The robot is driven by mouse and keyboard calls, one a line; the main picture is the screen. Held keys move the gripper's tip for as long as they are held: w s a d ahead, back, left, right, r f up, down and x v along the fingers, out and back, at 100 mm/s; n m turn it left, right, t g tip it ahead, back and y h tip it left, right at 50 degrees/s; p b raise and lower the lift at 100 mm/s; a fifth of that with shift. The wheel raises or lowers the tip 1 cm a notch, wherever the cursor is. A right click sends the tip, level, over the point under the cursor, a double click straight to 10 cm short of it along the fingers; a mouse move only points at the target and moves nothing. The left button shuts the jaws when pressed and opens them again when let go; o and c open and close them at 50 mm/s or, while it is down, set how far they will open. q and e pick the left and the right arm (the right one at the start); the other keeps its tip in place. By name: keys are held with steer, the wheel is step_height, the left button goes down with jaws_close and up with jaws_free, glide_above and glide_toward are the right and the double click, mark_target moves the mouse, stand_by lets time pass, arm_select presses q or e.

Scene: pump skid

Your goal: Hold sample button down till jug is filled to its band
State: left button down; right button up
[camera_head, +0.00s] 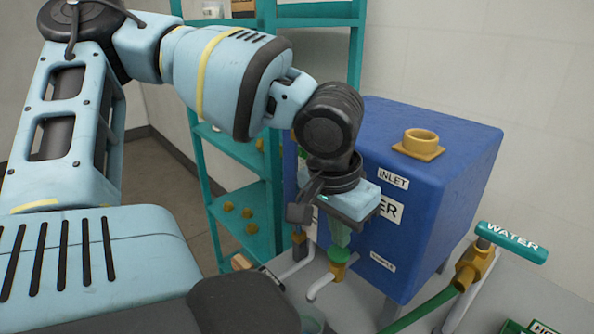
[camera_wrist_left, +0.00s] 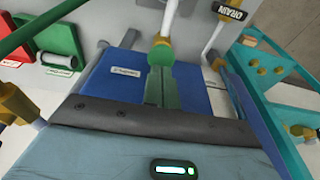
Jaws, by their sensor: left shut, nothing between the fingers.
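The green sample button (camera_head: 338,254) sits on a brass valve with a pale bent spout, low at the front of the blue tank. It also shows in the left wrist view (camera_wrist_left: 161,54). My left gripper (camera_head: 340,240) points down at it from above; its shut, empty green fingers (camera_wrist_left: 163,74) end at the button's top. They look in contact, but I cannot tell how far the button is pressed. A clear rim, probably the jug (camera_head: 312,320), shows at the bottom edge of the head view. Its band and water level are hidden. My right gripper is not seen.
The blue tank (camera_head: 440,190) has a brass inlet (camera_head: 420,141) on top. A teal shelf (camera_head: 262,205) stands behind at left. A water valve with a teal handle (camera_head: 511,242) and green hose are at right. A drain label (camera_wrist_left: 233,11) shows in the wrist view.

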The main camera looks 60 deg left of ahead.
arm_select(q)
steer(key=shift+f, duration=0.1)
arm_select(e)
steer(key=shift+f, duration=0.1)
arm_select(q)
steer(key=shift+f, duration=0.35)
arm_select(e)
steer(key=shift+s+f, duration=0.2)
arm_select(q)
steer(key=shift+f+b, duration=0.35)
steer(key=shift+f, duration=0.35)
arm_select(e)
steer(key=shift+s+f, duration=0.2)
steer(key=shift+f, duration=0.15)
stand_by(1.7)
